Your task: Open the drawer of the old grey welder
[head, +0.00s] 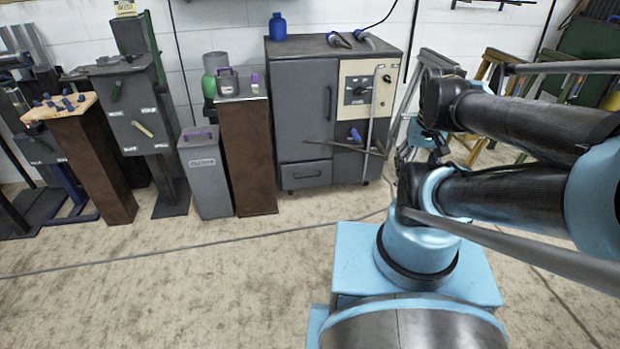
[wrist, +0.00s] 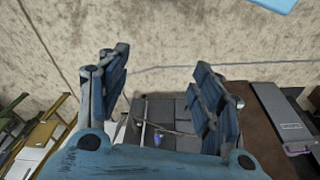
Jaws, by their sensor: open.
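The old grey welder (head: 297,110) stands against the back wall in the head view. Its drawer (head: 306,174) is at the lower left of the front, looks shut, and has a dark handle. A cream panel with a dial (head: 358,90) is at the upper right of the front, with a blue-handled part below it. In the wrist view, my gripper (wrist: 162,82) is open and empty, its two blue fingers wide apart. The welder's grey front (wrist: 180,125) shows beyond and between them, apart from them. In the head view I cannot clearly make out my gripper's fingers.
Thin brown rods (head: 342,148) stick out across the welder's front beside the drawer. A brown pedestal (head: 248,155) and a grey canister (head: 205,172) stand close to its left. A cable (head: 200,241) crosses the floor. The floor before the welder is otherwise clear.

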